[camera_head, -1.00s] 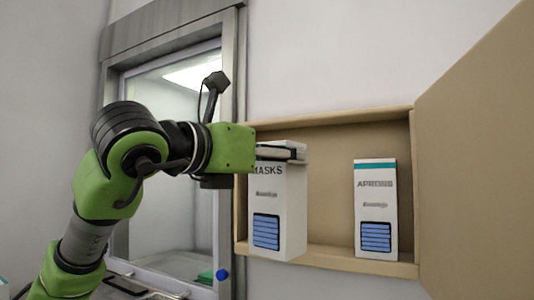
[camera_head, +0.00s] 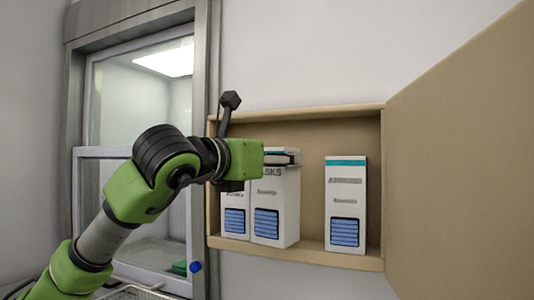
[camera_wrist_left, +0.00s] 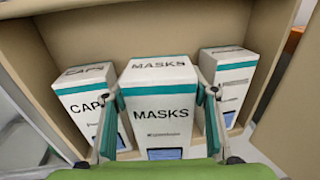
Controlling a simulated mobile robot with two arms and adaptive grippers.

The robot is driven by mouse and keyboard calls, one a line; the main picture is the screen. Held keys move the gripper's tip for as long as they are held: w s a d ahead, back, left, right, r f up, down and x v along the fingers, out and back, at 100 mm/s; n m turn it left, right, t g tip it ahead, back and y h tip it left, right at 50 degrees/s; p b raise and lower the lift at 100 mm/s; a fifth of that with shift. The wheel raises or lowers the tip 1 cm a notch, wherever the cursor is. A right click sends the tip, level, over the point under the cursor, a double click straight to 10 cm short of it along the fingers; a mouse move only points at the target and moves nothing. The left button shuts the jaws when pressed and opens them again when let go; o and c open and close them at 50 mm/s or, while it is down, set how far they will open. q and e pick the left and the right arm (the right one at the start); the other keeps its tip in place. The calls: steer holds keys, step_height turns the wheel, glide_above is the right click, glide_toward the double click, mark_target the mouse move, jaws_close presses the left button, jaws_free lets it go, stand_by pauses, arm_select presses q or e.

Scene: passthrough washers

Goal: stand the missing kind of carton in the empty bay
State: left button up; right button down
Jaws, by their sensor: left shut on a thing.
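My left gripper (camera_head: 284,157) is shut on a white carton marked MASKS (camera_head: 289,212), gripping it near its top. The carton is upright inside the opening of the wall cabinet (camera_head: 310,252), between two other cartons. In the left wrist view the MASKS carton (camera_wrist_left: 163,112) sits between the two fingers (camera_wrist_left: 160,118). A carton marked CAPS (camera_wrist_left: 90,88) stands left of it; in the head view this carton (camera_head: 234,221) is partly hidden. An APRONS carton (camera_head: 346,205) stands on the right, with a gap between. Whether the MASKS carton's base touches the shelf I cannot tell.
The cabinet's door (camera_head: 465,150) stands wide open on the right. A framed glass window (camera_head: 130,195) is on the left, with a blue knob (camera_head: 195,267) near its lower corner. A wire basket (camera_head: 135,292) shows at the bottom left.

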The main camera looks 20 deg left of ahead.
arm_select(q)
steer(key=w+d+f+p, duration=0.1)
steer(key=w+p, duration=0.1)
steer(key=w, duration=0.4)
steer(key=shift+w+d+f, duration=0.15)
steer(key=shift+f, duration=0.05)
stand_by(0.5)
steer(key=o, duration=1.8)
